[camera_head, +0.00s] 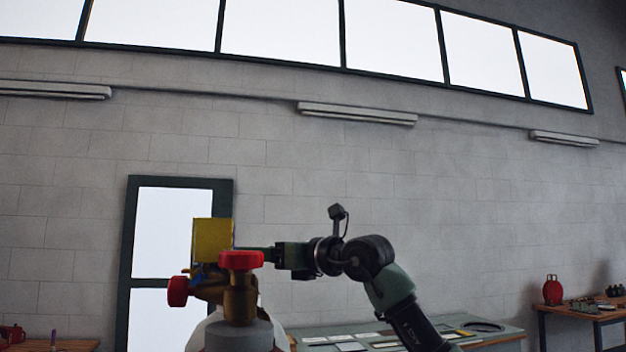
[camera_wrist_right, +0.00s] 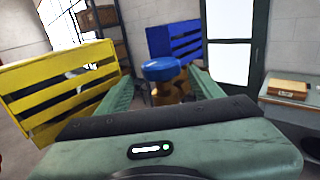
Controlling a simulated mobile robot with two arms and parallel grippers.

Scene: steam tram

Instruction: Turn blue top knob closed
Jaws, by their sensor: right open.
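The blue top knob (camera_wrist_right: 160,69) sits on a brass valve stem (camera_wrist_right: 166,92) in the right wrist view. My right gripper (camera_wrist_right: 161,78) is open, with one green finger on each side of the knob and stem. I cannot tell whether either finger touches them. In the head view, my right gripper (camera_head: 268,252) comes in from the right, behind a red knob (camera_head: 240,260) on a brass valve (camera_head: 240,300). Only a bit of blue (camera_head: 197,268) shows there, beside the brass. My left gripper is not in view.
A second red knob (camera_head: 178,291) points left. A yellow slatted crate (camera_wrist_right: 60,85) and a blue slatted crate (camera_wrist_right: 174,40) show in the right wrist view. A green-topped bench (camera_head: 400,338) stands behind my arm. A yellow block (camera_head: 213,240) shows above the valves.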

